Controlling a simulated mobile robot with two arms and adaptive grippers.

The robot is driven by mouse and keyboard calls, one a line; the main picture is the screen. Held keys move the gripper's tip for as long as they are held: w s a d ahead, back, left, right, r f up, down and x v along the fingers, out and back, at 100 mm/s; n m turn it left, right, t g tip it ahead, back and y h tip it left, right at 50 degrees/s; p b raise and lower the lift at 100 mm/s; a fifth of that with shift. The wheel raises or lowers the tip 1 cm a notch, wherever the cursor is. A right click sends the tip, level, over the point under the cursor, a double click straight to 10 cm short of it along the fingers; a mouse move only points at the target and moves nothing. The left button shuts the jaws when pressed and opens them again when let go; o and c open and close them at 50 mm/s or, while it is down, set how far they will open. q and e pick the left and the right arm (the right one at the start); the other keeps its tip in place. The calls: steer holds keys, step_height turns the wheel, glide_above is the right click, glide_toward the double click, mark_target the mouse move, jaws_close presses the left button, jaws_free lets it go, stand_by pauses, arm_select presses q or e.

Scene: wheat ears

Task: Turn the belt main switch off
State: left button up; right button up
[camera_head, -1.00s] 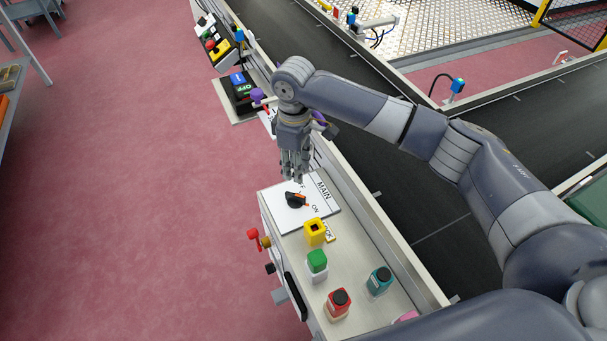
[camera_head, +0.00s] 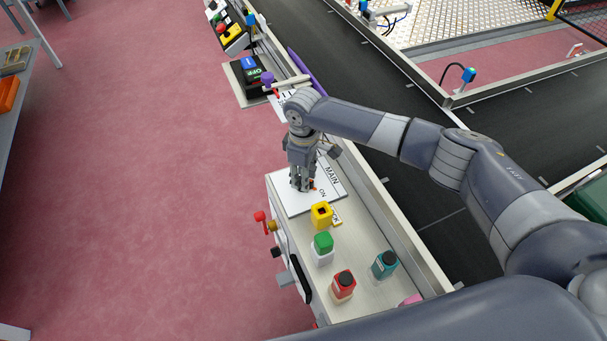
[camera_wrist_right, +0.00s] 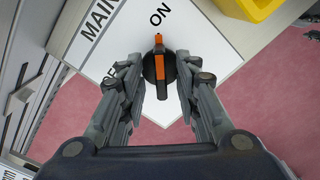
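The belt main switch is a black round knob with an orange pointer bar (camera_wrist_right: 160,66) on a white plate (camera_wrist_right: 115,40) marked MAIN, ON and OFF. In the right wrist view the orange bar points toward the ON label. My right gripper (camera_wrist_right: 157,72) is open, with one finger on each side of the knob and small gaps beside it. In the head view the right gripper (camera_head: 302,186) points down over the white plate (camera_head: 327,190) and hides most of the knob; only a bit of orange shows. My left gripper is not in view.
On the same panel stand a yellow block (camera_head: 321,222), a green button (camera_head: 323,243), a red button (camera_head: 343,285) and a teal button (camera_head: 384,264). A red knob (camera_head: 260,216) sticks out from the panel's side. A dark conveyor belt (camera_head: 420,185) runs behind the panel.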

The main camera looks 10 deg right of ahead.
jaws_close()
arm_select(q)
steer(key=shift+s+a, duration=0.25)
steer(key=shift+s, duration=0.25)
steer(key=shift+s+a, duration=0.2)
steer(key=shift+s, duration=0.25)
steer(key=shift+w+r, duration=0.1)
arm_select(e)
steer(key=shift+r, duration=0.1)
steer(key=n+p, duration=0.2)
steer(key=shift+n, duration=0.4)
steer(key=n+p, duration=0.1)
steer(key=n, duration=0.2)
steer(key=shift+n, duration=0.4)
steer(key=n+p, duration=0.1)
steer(key=n, duration=0.4)
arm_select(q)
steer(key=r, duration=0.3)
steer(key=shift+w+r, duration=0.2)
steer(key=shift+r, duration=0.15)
arm_select(e)
steer(key=n, duration=0.6)
steer(key=shift+n, duration=0.3)
